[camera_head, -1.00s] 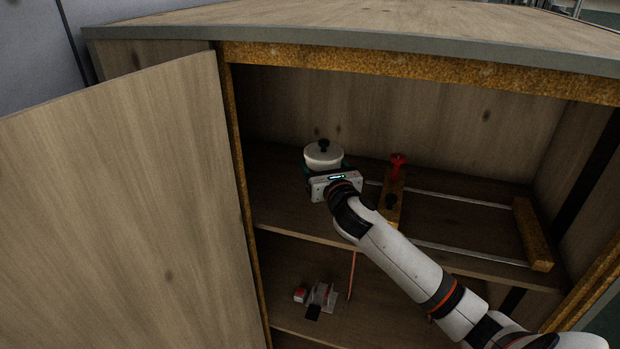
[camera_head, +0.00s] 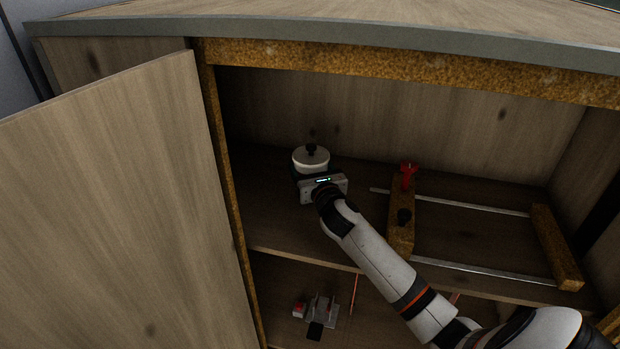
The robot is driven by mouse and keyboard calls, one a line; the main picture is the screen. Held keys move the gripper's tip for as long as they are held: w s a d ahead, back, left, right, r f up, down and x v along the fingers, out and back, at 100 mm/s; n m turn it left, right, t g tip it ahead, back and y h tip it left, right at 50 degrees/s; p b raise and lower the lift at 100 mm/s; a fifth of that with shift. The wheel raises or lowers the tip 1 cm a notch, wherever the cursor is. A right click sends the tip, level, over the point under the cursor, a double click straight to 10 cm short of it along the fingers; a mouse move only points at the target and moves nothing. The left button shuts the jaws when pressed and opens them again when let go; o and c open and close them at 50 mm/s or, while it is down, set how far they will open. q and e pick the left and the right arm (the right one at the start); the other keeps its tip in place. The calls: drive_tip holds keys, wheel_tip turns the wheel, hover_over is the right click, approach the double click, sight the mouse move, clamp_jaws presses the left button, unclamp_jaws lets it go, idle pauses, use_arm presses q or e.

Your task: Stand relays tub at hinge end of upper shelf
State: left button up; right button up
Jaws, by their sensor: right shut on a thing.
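The relays tub (camera_head: 311,160) is a white round tub with a black knob on its lid. It is at the left, hinge end of the upper shelf (camera_head: 278,226), near the open door (camera_head: 110,210). My right gripper (camera_head: 310,178) reaches in from the lower right and is shut on the tub; its body hides the tub's lower part and the fingertips. I cannot tell whether the tub's base touches the shelf. My left gripper is not in view.
A wooden clamp frame with a red handle (camera_head: 408,174) and metal bars (camera_head: 480,272) fills the right of the upper shelf. A small grey and red object (camera_head: 318,310) lies on the lower shelf. The shelf left of the tub is clear.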

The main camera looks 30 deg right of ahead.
wheel_tip(320, 180, down, 3)
drive_tip(key=shift+r, duration=0.2)
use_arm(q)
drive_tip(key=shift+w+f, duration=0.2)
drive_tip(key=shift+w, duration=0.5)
use_arm(e)
drive_tip(key=o, duration=1.3)
drive_tip(key=shift+a+f, duration=0.1)
drive_tip(key=shift+s, duration=0.3)
drive_tip(key=b+v, duration=0.1)
drive_tip(key=v, duration=1)
drive_tip(key=shift+s+a, duration=0.1)
drive_tip(key=shift+s, duration=0.15)
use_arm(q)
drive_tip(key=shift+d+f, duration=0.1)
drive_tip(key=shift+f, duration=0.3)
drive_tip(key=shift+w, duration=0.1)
